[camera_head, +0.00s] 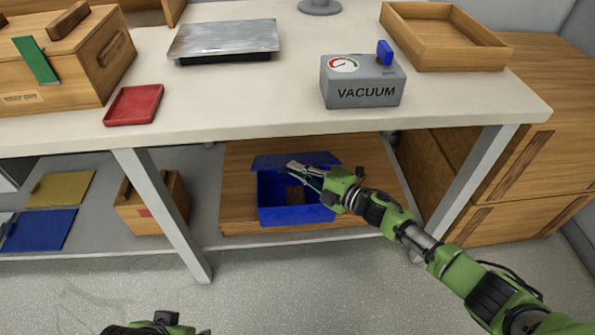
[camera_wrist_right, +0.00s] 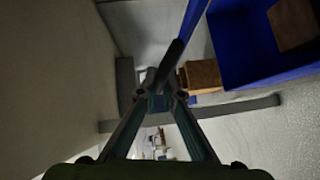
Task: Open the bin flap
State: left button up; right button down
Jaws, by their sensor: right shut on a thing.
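The blue bin (camera_head: 290,215) sits on a wooden board on the lower shelf, under the table. Its dark blue flap (camera_head: 270,161) shows at the bin's back edge, lifted clear of the opening, so the inside is visible. A brown block (camera_head: 297,194) lies in the bin. My right gripper (camera_head: 300,168) is shut on the flap. In the right wrist view the fingers meet on the flap (camera_wrist_right: 177,58), seen nearly edge-on, with the bin (camera_wrist_right: 240,50) at the upper right. My left gripper (camera_head: 165,325) is only partly in view at the bottom edge; its fingertips are unclear.
The table top (camera_head: 250,105) is above the bin, with a grey vacuum box (camera_head: 362,92) and a red tray (camera_head: 133,105) on it. Table legs (camera_head: 165,215) stand either side. A wooden box (camera_head: 150,205) is left on the shelf. The floor in front is clear.

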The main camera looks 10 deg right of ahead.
jog(key=shift+w+d, duration=0.1)
dwell(0.4)
jog(key=c, duration=2.2)
grip_release()
jog(key=shift+r, duration=0.1)
jog(key=shift+o, duration=0.2)
jog(key=v, duration=1.2)
